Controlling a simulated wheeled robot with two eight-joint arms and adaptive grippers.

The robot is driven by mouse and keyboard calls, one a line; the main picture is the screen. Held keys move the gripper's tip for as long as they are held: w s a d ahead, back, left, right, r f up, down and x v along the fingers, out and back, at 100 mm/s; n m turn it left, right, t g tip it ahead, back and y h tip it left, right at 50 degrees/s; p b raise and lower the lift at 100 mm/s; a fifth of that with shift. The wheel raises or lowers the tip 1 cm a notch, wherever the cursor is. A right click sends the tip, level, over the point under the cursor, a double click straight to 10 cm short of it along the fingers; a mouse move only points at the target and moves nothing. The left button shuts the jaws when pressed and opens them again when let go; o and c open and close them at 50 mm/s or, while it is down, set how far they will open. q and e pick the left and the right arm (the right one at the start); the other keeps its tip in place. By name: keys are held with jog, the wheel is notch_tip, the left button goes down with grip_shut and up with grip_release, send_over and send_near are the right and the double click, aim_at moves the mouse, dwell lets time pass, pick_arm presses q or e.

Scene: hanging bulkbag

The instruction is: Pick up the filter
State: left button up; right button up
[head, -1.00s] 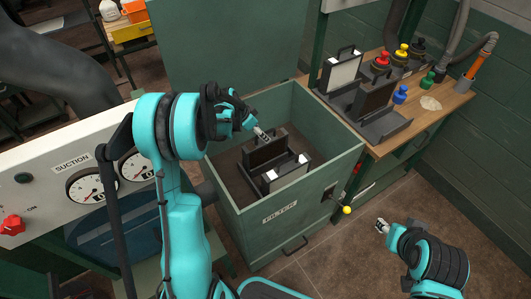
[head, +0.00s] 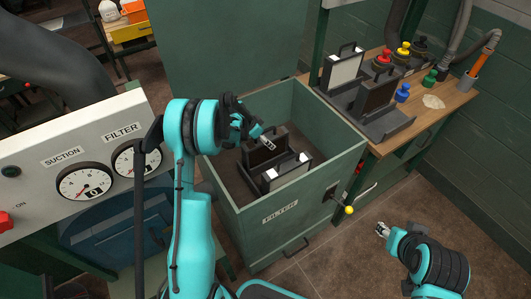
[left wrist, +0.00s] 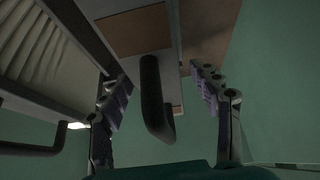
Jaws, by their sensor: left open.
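A dark filter (head: 258,158) and a white-faced filter (head: 290,174) stand side by side in the open green filter box (head: 250,226). My left gripper (head: 268,143) is just above the dark filter. In the left wrist view the left gripper (left wrist: 165,105) is open, and a dark handle (left wrist: 152,95) lies between its fingers. I cannot tell whether the fingers touch it. The pleated white filter (left wrist: 42,52) and another handle (left wrist: 30,146) show at the left of that view. My right gripper (head: 382,229) hangs over the floor, right of the box; its jaws are too small to judge.
The workbench (head: 440,112) at the right holds a white filter (head: 343,70) and a dark filter (head: 375,95) in a tray, plus several coloured knobs. The gauge panel (head: 98,165) stands at the left. A lever with a yellow ball (head: 349,210) sticks out of the box.

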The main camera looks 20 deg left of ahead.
pick_arm(q)
jog(key=shift+r, duration=0.1)
grip_shut()
jog(key=shift+r, duration=0.1)
